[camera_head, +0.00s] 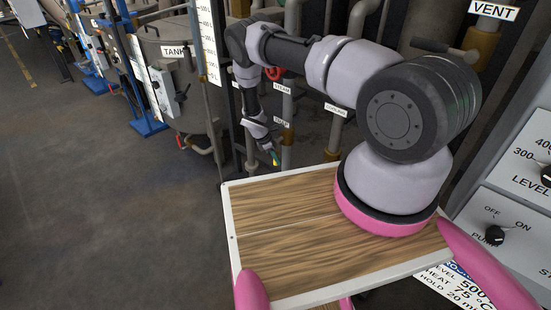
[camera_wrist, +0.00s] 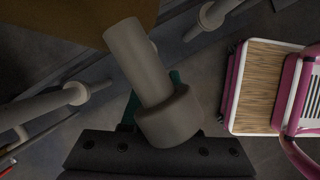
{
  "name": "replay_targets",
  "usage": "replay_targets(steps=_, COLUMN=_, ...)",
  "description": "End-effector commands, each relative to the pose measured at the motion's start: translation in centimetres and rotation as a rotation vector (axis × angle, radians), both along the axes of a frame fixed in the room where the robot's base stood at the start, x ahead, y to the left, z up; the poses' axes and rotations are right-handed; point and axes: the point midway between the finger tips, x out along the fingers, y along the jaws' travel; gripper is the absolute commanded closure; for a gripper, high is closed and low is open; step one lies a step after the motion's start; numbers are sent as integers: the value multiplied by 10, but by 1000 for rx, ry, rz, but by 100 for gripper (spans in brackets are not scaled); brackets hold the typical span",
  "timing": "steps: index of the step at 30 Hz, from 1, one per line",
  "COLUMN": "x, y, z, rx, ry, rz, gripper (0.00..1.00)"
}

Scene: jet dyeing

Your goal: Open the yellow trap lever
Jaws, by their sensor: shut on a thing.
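My gripper (camera_head: 274,157) reaches down among the pipes beyond the far edge of my wooden deck. A small yellow spot, the visible bit of the yellow trap lever (camera_head: 276,161), shows at its fingertips. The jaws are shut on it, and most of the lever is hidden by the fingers. In the wrist view the dark gripper body fills the bottom edge. A grey pipe stub with a thick collar (camera_wrist: 168,118) stands in front of it and covers the fingertips; only teal finger edges show. The lever itself cannot be made out there.
Vertical pipes with white labels (camera_head: 282,122) stand close around my gripper, with a red handwheel (camera_head: 274,73) above it. A control panel (camera_head: 510,215) is at the right. A level scale (camera_head: 209,42) and tanks stand behind. The floor (camera_head: 110,220) at the left is clear.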

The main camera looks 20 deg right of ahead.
Motion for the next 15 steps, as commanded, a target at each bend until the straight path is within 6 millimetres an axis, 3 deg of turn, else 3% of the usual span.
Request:
replay_targets(steps=8, x=-2, y=-1, z=-1, rx=-2, ry=4, rz=-2, gripper=100)
replay_targets(steps=9, x=-2, y=-1, z=-1, rx=-2, ry=4, rz=-2, gripper=60)
replay_targets(steps=10, x=-2, y=-1, z=-1, rx=-2, ry=4, rz=-2, gripper=48)
replay_targets(steps=11, x=-2, y=-1, z=-1, rx=-2, ry=4, rz=-2, gripper=42)
replay_targets(steps=15, x=-1, y=-1, z=-1, rx=-1, ry=3, rz=-1, gripper=42)
